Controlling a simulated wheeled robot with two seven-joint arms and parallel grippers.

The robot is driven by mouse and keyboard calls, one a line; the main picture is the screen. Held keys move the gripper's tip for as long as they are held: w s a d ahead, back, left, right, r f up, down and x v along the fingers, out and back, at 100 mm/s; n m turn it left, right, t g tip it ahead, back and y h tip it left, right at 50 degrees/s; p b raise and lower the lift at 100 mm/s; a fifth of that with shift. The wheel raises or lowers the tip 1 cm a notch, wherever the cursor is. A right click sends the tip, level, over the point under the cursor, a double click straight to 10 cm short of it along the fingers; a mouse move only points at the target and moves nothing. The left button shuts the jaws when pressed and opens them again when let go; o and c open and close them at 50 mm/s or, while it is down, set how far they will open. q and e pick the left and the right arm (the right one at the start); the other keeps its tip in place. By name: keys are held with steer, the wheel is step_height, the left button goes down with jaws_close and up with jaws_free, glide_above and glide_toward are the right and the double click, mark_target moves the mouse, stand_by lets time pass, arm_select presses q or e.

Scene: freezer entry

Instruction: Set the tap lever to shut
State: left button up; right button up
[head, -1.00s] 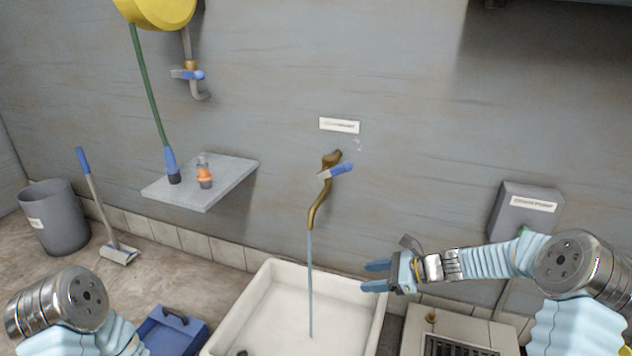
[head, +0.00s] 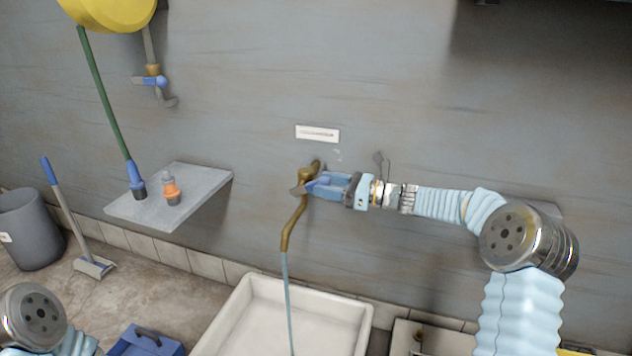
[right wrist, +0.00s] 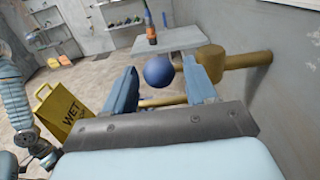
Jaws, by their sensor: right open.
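The brass tap (head: 306,176) sticks out from the grey wall, with its spout curving down. A thin stream of water (head: 288,300) runs from it into the white sink (head: 240,318). The tap lever (head: 299,190) points right across the tap, its blue end partly hidden by my right gripper (head: 320,185). My right gripper is open at the lever. In the right wrist view the round blue lever end (right wrist: 158,70) sits between the fingertips, with a small gap showing on each side.
A wall shelf (head: 190,180) holding an orange fitting (head: 171,190) and a hose end (head: 136,180) is left of the tap. Another blue-handled valve (head: 154,82) is higher up. A blue box (head: 145,342) stands on the floor left of the sink. A yellow wet-floor sign (right wrist: 60,115) shows in the wrist view.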

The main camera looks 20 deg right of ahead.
steer(key=shift+x, duration=1.6)
steer(key=shift+c, duration=0.4)
jaws_close()
